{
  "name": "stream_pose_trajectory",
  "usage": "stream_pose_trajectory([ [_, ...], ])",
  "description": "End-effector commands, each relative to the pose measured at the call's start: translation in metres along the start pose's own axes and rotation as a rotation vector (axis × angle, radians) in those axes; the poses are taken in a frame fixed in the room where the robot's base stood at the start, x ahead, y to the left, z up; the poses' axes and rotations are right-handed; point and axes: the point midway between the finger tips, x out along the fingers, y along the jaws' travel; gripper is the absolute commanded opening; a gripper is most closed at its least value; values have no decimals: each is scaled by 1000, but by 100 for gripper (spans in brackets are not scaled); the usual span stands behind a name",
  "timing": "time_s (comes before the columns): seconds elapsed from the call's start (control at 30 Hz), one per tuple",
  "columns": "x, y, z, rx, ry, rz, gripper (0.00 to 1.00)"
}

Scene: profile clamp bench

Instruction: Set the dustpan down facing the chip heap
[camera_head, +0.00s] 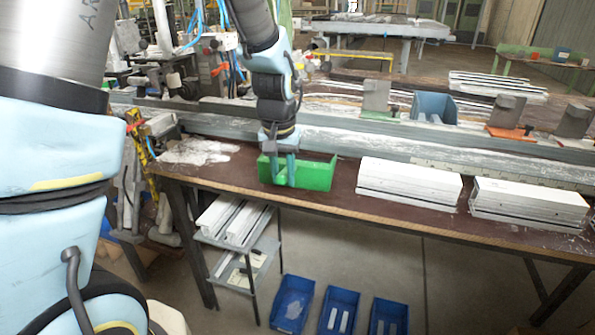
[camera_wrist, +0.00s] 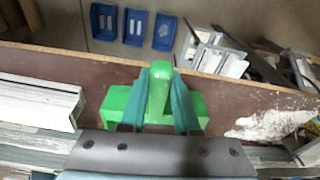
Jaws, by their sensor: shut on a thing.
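The green dustpan (camera_head: 317,174) is at the front part of the brown bench top, right of the chip heap (camera_head: 198,152). My gripper (camera_head: 283,172) is shut on the dustpan's handle from above. In the wrist view, the handle of the dustpan (camera_wrist: 160,78) stands between the fingers of my gripper (camera_wrist: 158,100), with the pan body on both sides. I cannot tell whether the pan touches the bench or hangs just above it. The pale chip heap also shows in the wrist view (camera_wrist: 268,124), apart from the pan. The pan's mouth is not clear in either view.
Two white profile stacks (camera_head: 410,182) (camera_head: 530,203) lie on the bench right of the pan. A long grey rail (camera_head: 340,143) with clamps runs behind. Blue bins (camera_head: 292,303) stand on the floor. Bare bench lies between heap and pan.

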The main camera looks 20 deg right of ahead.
Motion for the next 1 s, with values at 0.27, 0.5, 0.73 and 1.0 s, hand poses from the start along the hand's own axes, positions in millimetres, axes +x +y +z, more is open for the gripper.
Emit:
stream_pose_trajectory([
  [0.27,-27,0,-5,0,5,1,0],
  [0.5,-60,0,-10,0,5,1,0],
  [0.73,-91,0,-15,0,5,1,0],
  [1.0,-121,0,-19,0,3,0,0],
])
